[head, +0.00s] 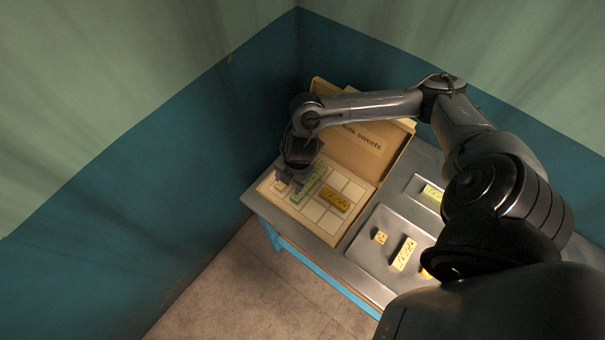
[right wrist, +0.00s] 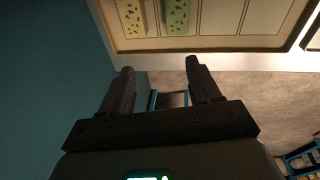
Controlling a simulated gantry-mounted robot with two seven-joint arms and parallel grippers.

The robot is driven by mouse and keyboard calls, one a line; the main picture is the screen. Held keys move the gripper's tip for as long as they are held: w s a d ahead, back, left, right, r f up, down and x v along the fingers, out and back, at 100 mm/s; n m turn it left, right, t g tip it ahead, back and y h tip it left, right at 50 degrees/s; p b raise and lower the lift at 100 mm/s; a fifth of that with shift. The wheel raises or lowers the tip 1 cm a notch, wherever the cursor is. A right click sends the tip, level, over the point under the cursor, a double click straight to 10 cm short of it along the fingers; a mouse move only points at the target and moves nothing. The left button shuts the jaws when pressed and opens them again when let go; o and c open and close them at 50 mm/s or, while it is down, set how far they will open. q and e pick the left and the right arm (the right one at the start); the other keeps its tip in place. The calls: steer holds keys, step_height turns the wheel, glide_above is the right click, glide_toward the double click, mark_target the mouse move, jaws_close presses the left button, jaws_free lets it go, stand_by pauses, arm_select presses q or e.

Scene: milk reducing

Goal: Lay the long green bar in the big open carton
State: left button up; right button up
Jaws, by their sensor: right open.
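The big open carton (head: 333,236) stands on the table with its lid raised at the back, labelled "milk sweets". A long green bar (head: 310,184) lies in its divided grid, left of the middle; its near end also shows in the right wrist view (right wrist: 177,16). My right gripper (head: 290,184) is over the carton's left part, beside the green bar. In the right wrist view my right gripper (right wrist: 158,68) is open, with nothing between its fingers. My left gripper is not in view.
A pale yellow piece (head: 281,186) and a brown-gold bar (head: 335,200) also lie in the carton. A metal tray (head: 376,260) to the right holds pale sweets (head: 404,254). Behind it a smaller tray (head: 415,188) holds a yellow-green piece (head: 432,193). A wall is close on the left.

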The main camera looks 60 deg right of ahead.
steer(key=w+a+r+m+t+y, duration=0.1)
steer(key=a+r+m+t, duration=0.15)
steer(key=a, duration=0.75)
steer(key=a+r+m+t+y, duration=0.1)
steer(key=a+m+t, duration=0.2)
steer(key=a, duration=0.6)
steer(key=s+d+m+g+h, duration=0.3)
steer(key=s+d+m, duration=0.4)
steer(key=s+m, duration=0.2)
steer(key=shift+s+d+m+g, duration=0.3)
steer(key=shift+s+m+g, duration=0.05)
steer(key=shift+s, duration=0.7)
steer(key=shift+r, duration=0.1)
